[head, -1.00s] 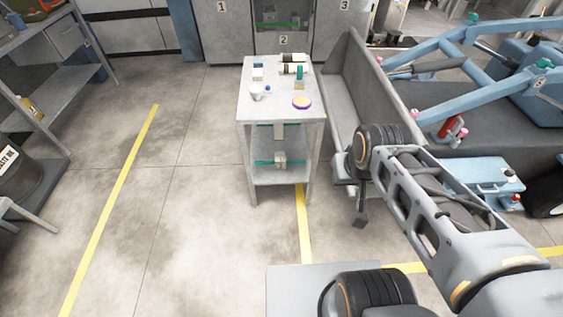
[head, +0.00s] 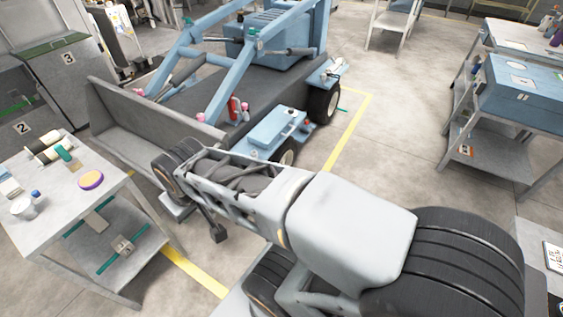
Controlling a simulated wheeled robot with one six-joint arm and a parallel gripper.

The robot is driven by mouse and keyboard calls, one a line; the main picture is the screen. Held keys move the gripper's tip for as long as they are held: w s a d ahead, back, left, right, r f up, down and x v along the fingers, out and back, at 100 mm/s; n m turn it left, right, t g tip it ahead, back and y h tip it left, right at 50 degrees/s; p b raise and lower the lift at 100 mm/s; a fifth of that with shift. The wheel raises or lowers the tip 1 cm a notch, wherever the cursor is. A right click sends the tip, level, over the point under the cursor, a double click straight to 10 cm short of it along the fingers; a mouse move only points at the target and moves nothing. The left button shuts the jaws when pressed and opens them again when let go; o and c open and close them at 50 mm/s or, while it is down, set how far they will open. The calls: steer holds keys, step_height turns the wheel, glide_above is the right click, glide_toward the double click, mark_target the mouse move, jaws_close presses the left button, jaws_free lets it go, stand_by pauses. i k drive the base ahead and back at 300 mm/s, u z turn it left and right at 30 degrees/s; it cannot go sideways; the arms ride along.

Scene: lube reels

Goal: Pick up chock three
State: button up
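I cannot make out any object marked as chock three in the head view. The blue loader (head: 262,50) stands at the upper middle, and its dark front wheel (head: 323,102) rests on the floor; no chock is clear beside it. My gripper (head: 218,234) is a small dark shape below my wrist, near the right side of the grey worktable (head: 118,184). It is too small to tell whether its fingers are open or shut. My arm hides part of the floor near the loader.
The worktable carries a purple disc (head: 91,180), a white funnel (head: 24,208) and bottles. A grey loader bucket (head: 140,120) lies behind it. A blue case (head: 525,88) sits on a stand at right. Open floor (head: 415,110) lies between the loader and this stand.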

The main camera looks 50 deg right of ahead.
mark_target(125, 247)
steer(key=u, duration=0.5)
steer(key=k, duration=0.45)
steer(key=z, duration=0.55)
steer(key=i, duration=0.7)
steer(key=u, duration=0.85)
steer(key=i, duration=0.6)
steer(key=u, duration=0.25)
